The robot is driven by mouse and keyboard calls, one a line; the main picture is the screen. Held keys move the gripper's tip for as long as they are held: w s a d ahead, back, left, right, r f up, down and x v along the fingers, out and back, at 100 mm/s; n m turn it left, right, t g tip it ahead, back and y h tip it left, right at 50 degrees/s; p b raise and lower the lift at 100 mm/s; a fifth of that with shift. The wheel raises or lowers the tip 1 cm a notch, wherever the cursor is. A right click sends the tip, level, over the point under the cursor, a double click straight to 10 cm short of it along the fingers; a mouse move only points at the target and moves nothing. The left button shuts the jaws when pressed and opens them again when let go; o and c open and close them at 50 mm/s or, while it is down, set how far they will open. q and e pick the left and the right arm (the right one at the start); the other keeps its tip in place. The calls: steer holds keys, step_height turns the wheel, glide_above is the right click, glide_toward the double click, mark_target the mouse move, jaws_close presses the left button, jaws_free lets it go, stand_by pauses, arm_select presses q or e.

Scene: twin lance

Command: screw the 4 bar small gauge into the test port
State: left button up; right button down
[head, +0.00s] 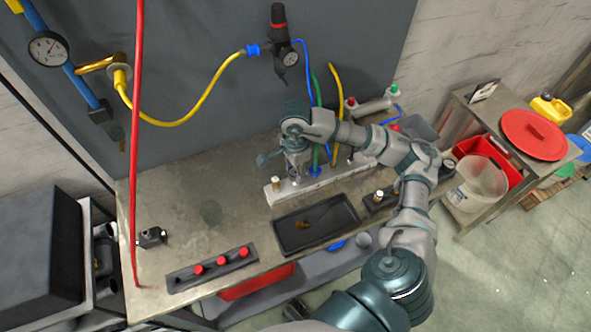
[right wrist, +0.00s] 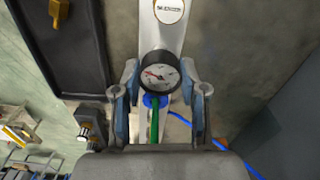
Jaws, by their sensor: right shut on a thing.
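My right gripper (head: 297,170) is low over the pale manifold bar (head: 322,180) on the bench. In the right wrist view its two fingers (right wrist: 161,82) are shut on a small round gauge (right wrist: 159,71) with a white dial, black rim and red needle. Its range is too small to read. The pale bar (right wrist: 172,38) runs behind the gauge, with a blue collar and green hose below the dial. My left gripper is not in view.
A black tray (head: 337,220) with a small brass piece (head: 302,225) lies in front of the bar. A dark block with brass fittings (head: 379,196) is to its right. A rack with red knobs (head: 232,260) is at front left. Hoses hang behind; bare bench lies left.

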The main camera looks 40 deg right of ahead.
steer(key=shift+m, duration=0.4)
steer(key=m+p, duration=0.3)
steer(key=m, duration=0.9)
steer(key=shift+m, duration=0.4)
steer(key=m+p, duration=0.3)
steer(key=m, duration=0.7)
steer(key=shift+s+f+m, duration=0.1)
steer(key=shift+m, duration=0.2)
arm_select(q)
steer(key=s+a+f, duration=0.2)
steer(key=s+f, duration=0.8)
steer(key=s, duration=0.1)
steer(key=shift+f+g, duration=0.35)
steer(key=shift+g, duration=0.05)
arm_select(e)
steer(key=shift+f+m, duration=0.15)
steer(key=shift+m, duration=0.35)
steer(key=c, duration=0.8)
jaws_free()
steer(key=shift+c, duration=0.2)
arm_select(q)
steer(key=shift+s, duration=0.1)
